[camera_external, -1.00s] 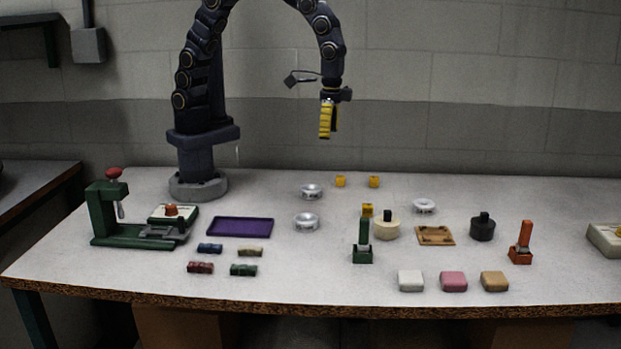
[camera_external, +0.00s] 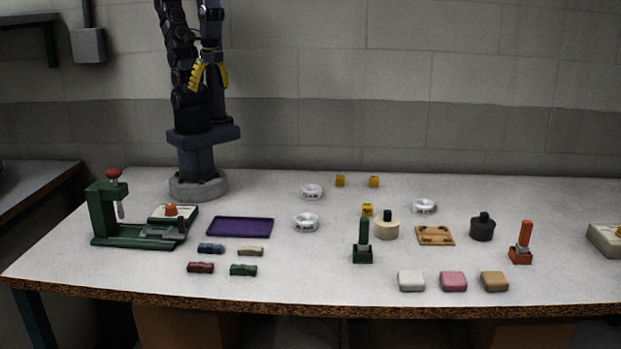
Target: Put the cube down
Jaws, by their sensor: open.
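Three small yellow cubes rest on the table. Two stand side by side at the back, a left cube (camera_external: 340,181) and a right cube (camera_external: 374,182). A third cube (camera_external: 367,209) is nearer, partly hidden behind the green upright stamp (camera_external: 362,243) and beside a cream round block (camera_external: 387,226). My gripper (camera_external: 208,84), with yellow fingers, is high above the table in front of my own arm. It is open, its fingers spread, with nothing seen between them. It is far from all the cubes.
A green press (camera_external: 140,230) stands at the left, beside a purple tray (camera_external: 240,227). Several small coloured blocks, white rings (camera_external: 306,222), a wooden plate (camera_external: 435,236), a black-knobbed stamp (camera_external: 482,228) and an orange stamp (camera_external: 521,243) cover the middle and right.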

